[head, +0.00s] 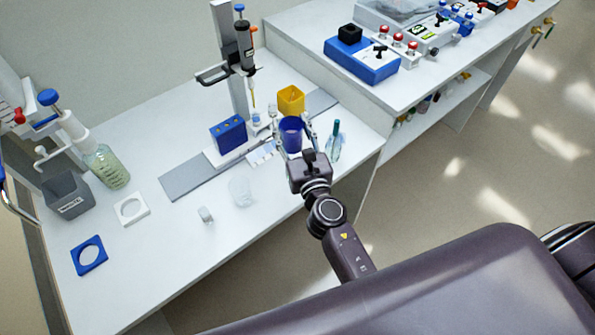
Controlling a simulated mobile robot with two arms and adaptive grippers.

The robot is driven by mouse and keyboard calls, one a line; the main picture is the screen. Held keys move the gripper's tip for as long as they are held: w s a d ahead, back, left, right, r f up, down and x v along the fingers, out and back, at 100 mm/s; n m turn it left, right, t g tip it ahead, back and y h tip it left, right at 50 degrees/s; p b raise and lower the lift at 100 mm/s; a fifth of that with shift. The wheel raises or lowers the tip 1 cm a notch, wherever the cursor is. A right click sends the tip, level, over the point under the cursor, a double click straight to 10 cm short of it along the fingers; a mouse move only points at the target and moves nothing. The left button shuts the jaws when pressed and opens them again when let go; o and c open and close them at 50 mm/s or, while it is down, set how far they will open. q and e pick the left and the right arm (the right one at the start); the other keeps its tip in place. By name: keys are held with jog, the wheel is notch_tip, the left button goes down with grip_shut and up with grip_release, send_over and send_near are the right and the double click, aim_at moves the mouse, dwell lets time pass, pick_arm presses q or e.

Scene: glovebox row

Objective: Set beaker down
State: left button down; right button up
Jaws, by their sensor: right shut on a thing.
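My right gripper (293,126) reaches in from the lower right over the white bench. Its fingers are on either side of a dark blue beaker (291,136), shut on it. The beaker looks upright, just in front of a yellow open box (291,99). I cannot tell whether its base touches the bench. A clear, empty-looking beaker (241,193) stands apart on the bench, to the left of my right gripper. My left gripper is not in view.
A blue block with holes (229,134) and a dispensing stand (237,90) are left of the gripper. A teal bottle (334,140) stands close on its right. A white ring holder (131,208) and blue ring (89,255) lie at left.

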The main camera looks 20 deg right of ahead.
jog(key=shift+d+f+b, duration=0.1)
jog(key=shift+f+b, duration=6.3)
jog(key=shift+f, duration=2)
jog(key=shift+r, duration=0.1)
jog(key=shift+f, duration=0.2)
jog(key=o, duration=1.2)
jog(key=shift+r, duration=0.1)
